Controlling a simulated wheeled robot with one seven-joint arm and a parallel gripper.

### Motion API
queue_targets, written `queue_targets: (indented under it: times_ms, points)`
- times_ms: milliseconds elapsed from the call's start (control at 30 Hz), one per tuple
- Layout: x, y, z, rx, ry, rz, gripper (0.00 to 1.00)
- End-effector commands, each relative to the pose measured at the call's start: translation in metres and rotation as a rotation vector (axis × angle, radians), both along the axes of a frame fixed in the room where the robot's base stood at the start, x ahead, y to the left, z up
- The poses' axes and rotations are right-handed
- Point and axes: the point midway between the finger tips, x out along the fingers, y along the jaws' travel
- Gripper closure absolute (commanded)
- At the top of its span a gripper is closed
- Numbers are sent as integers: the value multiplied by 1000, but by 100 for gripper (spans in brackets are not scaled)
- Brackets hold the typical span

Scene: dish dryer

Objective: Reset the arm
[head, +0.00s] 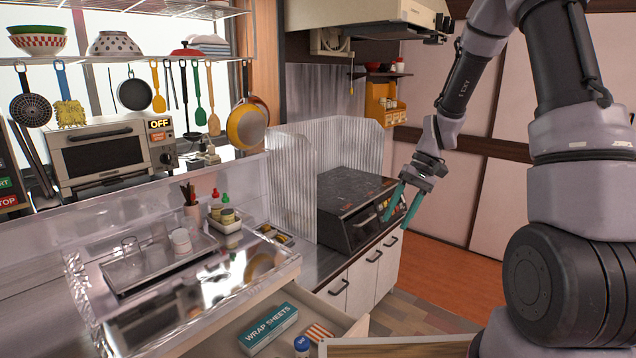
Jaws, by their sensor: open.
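My gripper (404,207) is in the head view, right of centre. Its two teal fingers are spread apart with nothing between them. It hangs in the air in front of the black stove (349,197), near its right end. My arm is raised and bent, coming down to the gripper from the upper right.
An open drawer (330,318) holds a wrap sheets box (269,329). A metal tray (160,262) with a glass and white cups stands on the counter. A toaster oven (112,152) and hanging utensils are at left. Free floor (440,270) lies right of the cabinets.

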Motion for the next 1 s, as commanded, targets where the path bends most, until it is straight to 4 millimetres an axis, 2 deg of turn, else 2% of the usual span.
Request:
queue_targets:
  times_ms: [33,200,367,500,800,1000]
  points:
    - [-2,-2,23,-25,-42,-15,52]
    - [-18,-11,84,-102,-156,-78,52]
    - [-40,-19,135,-158,-269,-152,52]
    - [-64,-26,174,-191,-369,-222,52]
    - [-125,-39,238,-215,-588,-385,52]
    - [-155,-46,257,-205,-684,-467,52]
